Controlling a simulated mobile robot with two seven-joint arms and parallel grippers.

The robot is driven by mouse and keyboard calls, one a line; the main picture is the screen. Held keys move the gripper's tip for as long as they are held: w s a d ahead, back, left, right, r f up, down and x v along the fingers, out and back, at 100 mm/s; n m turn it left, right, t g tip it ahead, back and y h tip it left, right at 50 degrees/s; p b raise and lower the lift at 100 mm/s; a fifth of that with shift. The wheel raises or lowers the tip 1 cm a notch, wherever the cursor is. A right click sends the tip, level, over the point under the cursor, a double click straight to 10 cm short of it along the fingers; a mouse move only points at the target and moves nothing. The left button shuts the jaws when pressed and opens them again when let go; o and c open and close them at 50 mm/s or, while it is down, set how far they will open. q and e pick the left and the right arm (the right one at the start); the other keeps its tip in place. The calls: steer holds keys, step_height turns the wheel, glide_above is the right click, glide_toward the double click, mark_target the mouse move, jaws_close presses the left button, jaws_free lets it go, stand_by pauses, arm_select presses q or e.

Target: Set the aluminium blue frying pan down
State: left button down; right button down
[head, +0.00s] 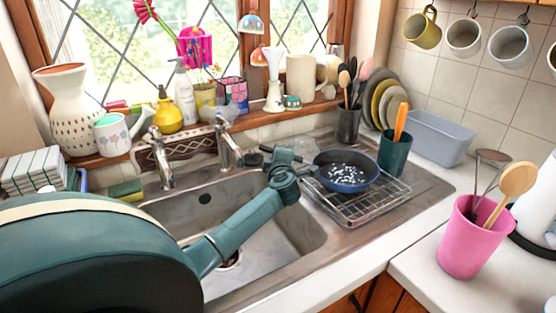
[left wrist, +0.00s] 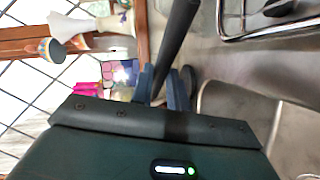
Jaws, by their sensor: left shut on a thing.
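The blue frying pan (head: 346,171), dark inside with white specks, is level or nearly so at the wire drying rack (head: 365,205), right of the sink. Whether its base touches the rack or hangs just above it, I cannot tell. My left gripper (head: 297,165) is at the pan's left side, over the sink's right part, shut on its handle. In the left wrist view, the dark handle (left wrist: 176,45) runs between the fingers of my left gripper (left wrist: 167,85); the pan's bowl is not seen there. My right gripper is not in view.
The sink basin (head: 205,215) lies under my left arm. A tap (head: 228,145) stands close behind the gripper. A green utensil cup (head: 394,155) stands right behind the pan, near a grey-blue tub (head: 438,138). A pink pot (head: 470,240) stands on the right counter.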

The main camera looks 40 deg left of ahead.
arm_select(q)
steer(key=shift+f, duration=0.3)
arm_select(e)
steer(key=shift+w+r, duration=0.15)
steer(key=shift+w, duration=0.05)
arm_select(q)
steer(key=c, duration=1.4)
jaws_free()
steer(key=shift+f, duration=0.2)
steer(key=shift+o, duration=0.2)
steer(key=shift+r, duration=0.1)
